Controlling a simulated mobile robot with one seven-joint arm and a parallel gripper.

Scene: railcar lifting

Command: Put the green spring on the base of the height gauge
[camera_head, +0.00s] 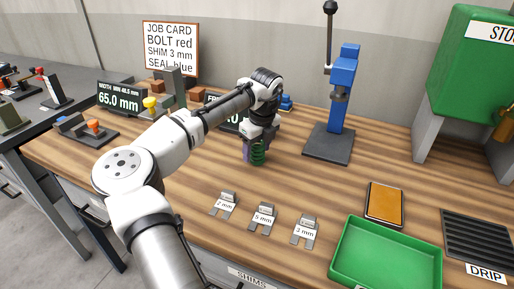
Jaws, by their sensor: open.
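The green spring (259,155) stands upright at mid-table, directly below my gripper (258,146). My gripper points down and is open, with its fingers around or just beside the top of the spring; I cannot tell which. A purplish-grey piece shows just left of the spring, too small to identify. A dark display (213,98) starting with "FR" is mostly hidden behind my arm; it may belong to the height gauge. The gauge's base is not clearly visible, so I cannot tell whether the spring stands on it or on the wood.
A blue press (342,95) with a dark base stands behind to the right. Shim tags (264,217) lie in front. A green tray (385,258), an orange pad (384,203) and a drip grate (478,240) are at right. A width gauge display (121,97) stands left.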

